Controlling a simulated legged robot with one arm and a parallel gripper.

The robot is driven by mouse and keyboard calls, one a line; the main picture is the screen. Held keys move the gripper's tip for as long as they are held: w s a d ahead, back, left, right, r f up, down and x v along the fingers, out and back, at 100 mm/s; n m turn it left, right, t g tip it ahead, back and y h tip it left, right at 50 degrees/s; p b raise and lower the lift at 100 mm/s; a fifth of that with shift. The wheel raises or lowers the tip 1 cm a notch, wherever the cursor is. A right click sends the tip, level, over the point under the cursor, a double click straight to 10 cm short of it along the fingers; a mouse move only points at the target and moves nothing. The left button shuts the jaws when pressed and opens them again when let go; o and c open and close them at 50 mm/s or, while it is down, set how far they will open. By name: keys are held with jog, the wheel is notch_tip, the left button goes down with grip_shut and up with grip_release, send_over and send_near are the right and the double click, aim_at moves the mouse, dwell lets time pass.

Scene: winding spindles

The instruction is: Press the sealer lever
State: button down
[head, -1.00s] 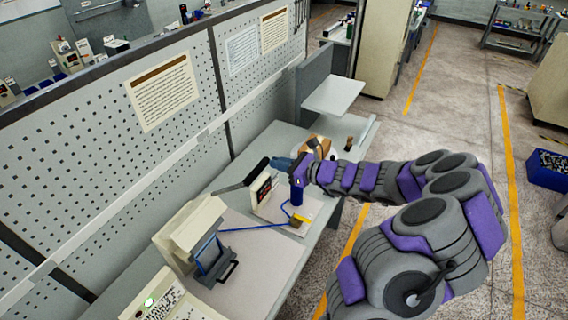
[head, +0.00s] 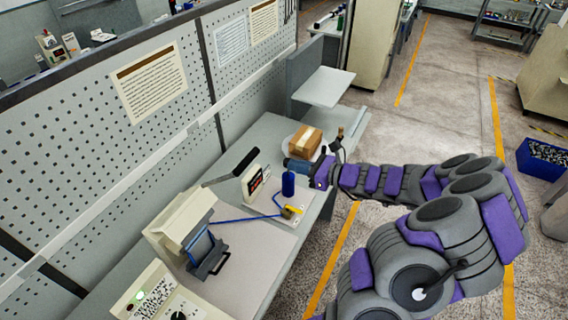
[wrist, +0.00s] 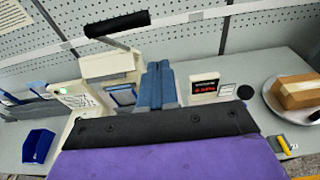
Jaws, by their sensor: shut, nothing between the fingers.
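The sealer (head: 183,228) is a cream machine on the bench in the head view, with a dark frame and blue pane at its front. Its lever (head: 244,166) slants up from it and ends in a black grip. In the wrist view the sealer (wrist: 108,66) is left of centre, and the black lever grip (wrist: 117,24) stands raised above it. My gripper (head: 292,165) is over the bench, right of the lever grip and apart from it. In the wrist view its blue fingers (wrist: 158,84) are together and empty, pointing toward the bench's back panel.
A cream box with a red display (head: 257,182) and a blue spool (head: 288,184) stand near my gripper. A cardboard box (head: 305,142) sits on a plate behind it. A blue bin (wrist: 38,146) is at left. A pegboard wall (head: 90,160) backs the bench.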

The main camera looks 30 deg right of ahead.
jog(key=s, duration=0.1)
jog(key=s+d, duration=0.1)
jog(key=s+r, duration=0.1)
jog(key=shift+s+d, duration=0.2)
jog(key=shift+s, duration=0.15)
jog(key=shift+d, duration=0.25)
jog(key=s+a+f+n+g+b, duration=0.2)
jog(key=s+a+n+g+b, duration=0.2)
jog(key=a+n, duration=0.3)
jog(key=s+a+f+n+g+y+b, duration=0.1)
jog(key=s+a+n+g+b, duration=0.25)
jog(key=a, duration=0.55)
jog(key=s+a+f+n+g+b, duration=0.2)
jog(key=s+a+n+g+b, duration=0.15)
jog(key=a+n, duration=0.4)
jog(key=s+a+f+n+g+h+b, duration=0.2)
jog(key=s+f+n+g+h+b, duration=0.3)
jog(key=s, duration=0.7)
jog(key=s+d+f+n+t+h+b, duration=0.1)
jog(key=s+d+f+n+h+b, duration=0.4)
jog(key=s, duration=0.3)
jog(key=shift+s+d+f+n+b, duration=0.25)
jog(key=shift+d+n+b, duration=0.15)
jog(key=shift+d, duration=0.1)
